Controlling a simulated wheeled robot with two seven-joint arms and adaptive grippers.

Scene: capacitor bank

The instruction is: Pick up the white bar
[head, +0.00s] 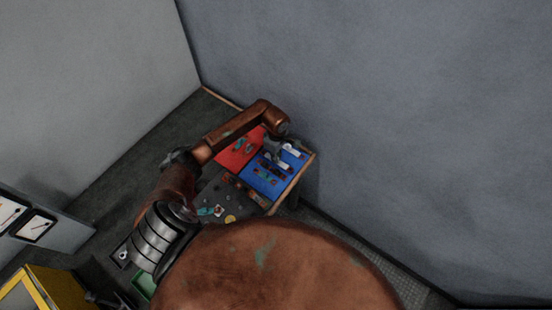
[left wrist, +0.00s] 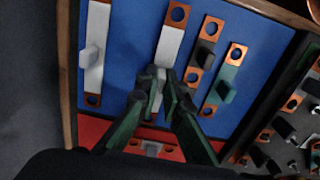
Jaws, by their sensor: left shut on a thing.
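A white bar (left wrist: 170,46) with copper ends and a hole in its top end lies along the blue panel in the left wrist view. My left gripper (left wrist: 158,78) is over its middle, with both dark green fingers closed on it. The fingers hide the part they hold, and I cannot tell whether the bar is lifted off the panel. A second white bar (left wrist: 98,45) with a raised grip lies apart to the left. In the head view my left arm reaches over the table, and its gripper is small and dark there. My right gripper is not in view.
A black bar (left wrist: 204,58) and a green bar (left wrist: 229,80) lie close to the right on the blue panel (left wrist: 130,40). A red panel (head: 236,157) adjoins it. A dark tray section with small parts (left wrist: 285,130) lies beyond a divider. A wall stands close behind the table.

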